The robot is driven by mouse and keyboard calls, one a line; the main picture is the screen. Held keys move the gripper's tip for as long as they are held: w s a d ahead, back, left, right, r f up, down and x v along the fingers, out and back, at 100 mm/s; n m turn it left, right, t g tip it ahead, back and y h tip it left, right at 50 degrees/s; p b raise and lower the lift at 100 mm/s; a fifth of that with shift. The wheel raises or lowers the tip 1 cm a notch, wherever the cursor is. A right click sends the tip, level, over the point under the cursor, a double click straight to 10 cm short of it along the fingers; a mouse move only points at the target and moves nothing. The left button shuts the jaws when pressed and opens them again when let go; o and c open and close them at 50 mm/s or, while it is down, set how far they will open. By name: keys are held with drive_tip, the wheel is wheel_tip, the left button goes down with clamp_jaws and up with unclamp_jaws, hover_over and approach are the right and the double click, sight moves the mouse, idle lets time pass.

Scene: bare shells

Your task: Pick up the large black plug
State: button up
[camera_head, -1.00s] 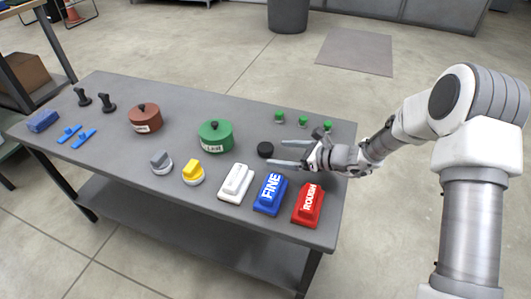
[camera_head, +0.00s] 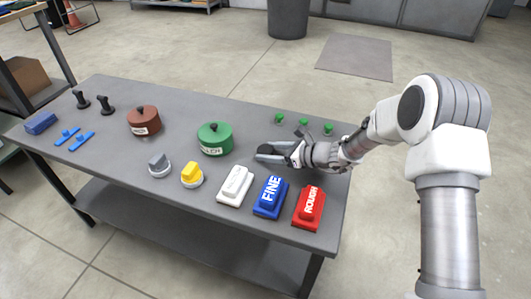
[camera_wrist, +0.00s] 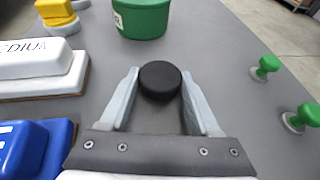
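The large black plug (camera_wrist: 160,79) is a short round black disc. In the wrist view it sits between the tips of my gripper (camera_wrist: 160,92), with a finger on each side. The fingers are apart, and a small gap seems to show on each side of the plug. In the head view my gripper (camera_head: 272,152) is low over the table, to the right of the green pot, and its fingers mostly hide the plug. I cannot tell from there whether the plug touches the table.
The green pot (camera_head: 215,139) stands just left of my gripper. White (camera_head: 235,186), blue (camera_head: 270,197) and red (camera_head: 308,207) blocks lie along the front edge of the grey table (camera_head: 110,150). Several small green-topped pegs (camera_head: 303,123) stand behind at the right.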

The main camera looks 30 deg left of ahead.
drive_tip(key=c, duration=0.6)
drive_tip(key=shift+r, duration=0.1)
drive_tip(key=shift+c, duration=0.2)
